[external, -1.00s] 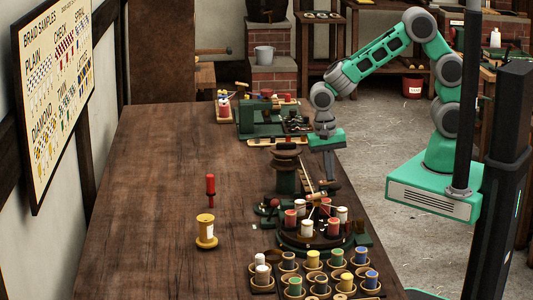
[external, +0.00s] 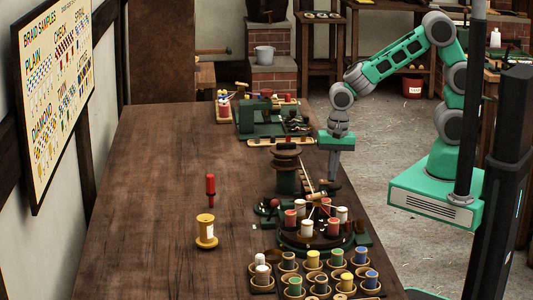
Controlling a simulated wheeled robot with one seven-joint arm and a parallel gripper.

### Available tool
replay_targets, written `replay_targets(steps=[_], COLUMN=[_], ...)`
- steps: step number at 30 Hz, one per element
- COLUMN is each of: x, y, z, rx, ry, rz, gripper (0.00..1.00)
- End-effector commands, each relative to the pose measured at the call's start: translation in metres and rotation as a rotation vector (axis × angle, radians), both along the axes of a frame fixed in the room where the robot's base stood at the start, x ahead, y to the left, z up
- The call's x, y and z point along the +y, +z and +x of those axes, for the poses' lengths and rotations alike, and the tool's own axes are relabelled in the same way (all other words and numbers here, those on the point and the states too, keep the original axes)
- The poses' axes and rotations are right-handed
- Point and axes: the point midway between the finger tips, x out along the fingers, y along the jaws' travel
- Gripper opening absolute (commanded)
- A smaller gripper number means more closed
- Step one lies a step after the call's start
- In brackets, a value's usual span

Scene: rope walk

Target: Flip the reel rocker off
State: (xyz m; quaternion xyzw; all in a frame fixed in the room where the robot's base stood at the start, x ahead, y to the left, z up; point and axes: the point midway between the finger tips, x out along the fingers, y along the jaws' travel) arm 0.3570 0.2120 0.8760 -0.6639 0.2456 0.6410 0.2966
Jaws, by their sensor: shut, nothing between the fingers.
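My gripper (external: 335,176) is shut and empty. It points down at the right edge of the long wooden table, just behind and to the right of the braiding machine (external: 314,236). The machine is a dark green round base with red and white bobbins and a post with a dark reel (external: 286,162) behind it. I cannot make out the reel rocker for certain. A small green box (external: 362,240) sits at the machine's right side, too small to read. Whether my fingertips touch anything is unclear.
A tray of several coloured spools (external: 313,258) stands at the table's front. A yellow spool (external: 206,230) and a red-handled tool (external: 210,188) stand left of the machine. Another green machine (external: 262,118) is at the back. The table's left side is clear.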

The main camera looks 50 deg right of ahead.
Motion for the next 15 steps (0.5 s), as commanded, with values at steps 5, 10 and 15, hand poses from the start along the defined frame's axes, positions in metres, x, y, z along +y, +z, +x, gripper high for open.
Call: replay_targets(steps=[5, 10, 15], x=[0.005, 0.005, -0.005], y=[-0.008, 0.001, 0.039], z=[0.002, 0.002, -0.007], rx=[-0.003, -0.003, -0.007], ry=[0.007, 0.008, 0.002], rz=[0.010, 0.010, 0.011], gripper=[0.00, 0.00, 0.00])
